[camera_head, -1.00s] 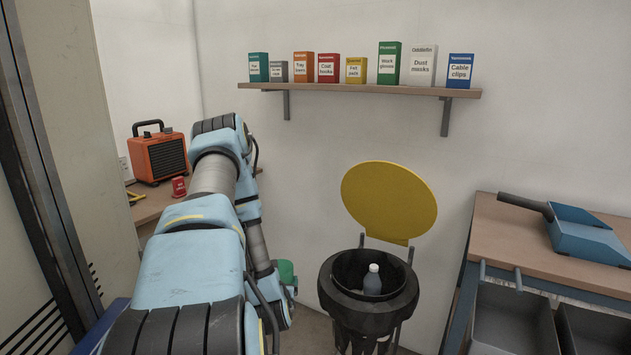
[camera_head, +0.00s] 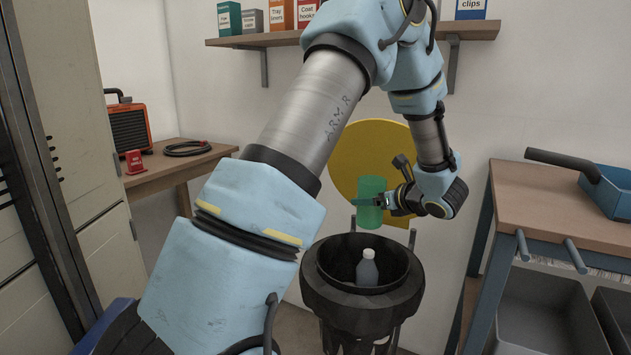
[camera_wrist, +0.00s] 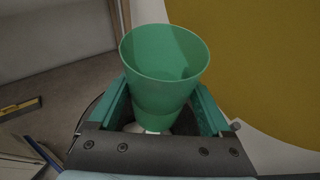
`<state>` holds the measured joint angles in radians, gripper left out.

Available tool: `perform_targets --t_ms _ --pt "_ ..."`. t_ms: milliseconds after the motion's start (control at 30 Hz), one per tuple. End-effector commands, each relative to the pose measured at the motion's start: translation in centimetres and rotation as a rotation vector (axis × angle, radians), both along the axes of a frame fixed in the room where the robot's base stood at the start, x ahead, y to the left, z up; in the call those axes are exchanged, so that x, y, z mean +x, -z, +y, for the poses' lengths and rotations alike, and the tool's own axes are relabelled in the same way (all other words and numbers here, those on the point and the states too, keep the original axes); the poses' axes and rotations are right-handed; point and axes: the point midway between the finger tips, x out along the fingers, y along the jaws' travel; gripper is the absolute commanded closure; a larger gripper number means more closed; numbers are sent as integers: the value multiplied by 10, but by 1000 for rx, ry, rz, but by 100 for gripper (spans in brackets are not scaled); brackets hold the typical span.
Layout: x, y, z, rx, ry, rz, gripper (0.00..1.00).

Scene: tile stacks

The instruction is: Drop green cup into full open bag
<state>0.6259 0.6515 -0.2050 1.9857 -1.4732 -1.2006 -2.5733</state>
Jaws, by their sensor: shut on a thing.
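A green cup (camera_head: 371,196) is held upright by my gripper (camera_head: 385,201). The cup is above the black bin with the open bag (camera_head: 322,306), near its back rim. In the wrist view the cup (camera_wrist: 164,75) is seen from its open mouth, looks empty, and sits between the two green fingers of my gripper (camera_wrist: 160,112). The bag's round mouth faces up, and a grey bottle (camera_head: 367,270) stands inside it. The yellow lid (camera_head: 348,150) is raised behind the cup. My gripper hides part of the lid.
A workbench (camera_head: 545,205) with a blue dustpan (camera_head: 605,190) stands to the right, grey bins (camera_head: 545,310) below it. A wall shelf (camera_head: 240,41) with boxes is above. A side table (camera_head: 165,176) with an orange heater (camera_head: 128,128) is at the left.

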Motion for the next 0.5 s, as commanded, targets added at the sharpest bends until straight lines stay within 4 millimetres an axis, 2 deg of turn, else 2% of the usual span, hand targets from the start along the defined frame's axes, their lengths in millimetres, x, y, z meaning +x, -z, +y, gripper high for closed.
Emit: perform_targets --t_ms 167,500 --pt "-1 8 -1 2 -2 1 70" --pt "-1 45 -1 2 -2 1 70"
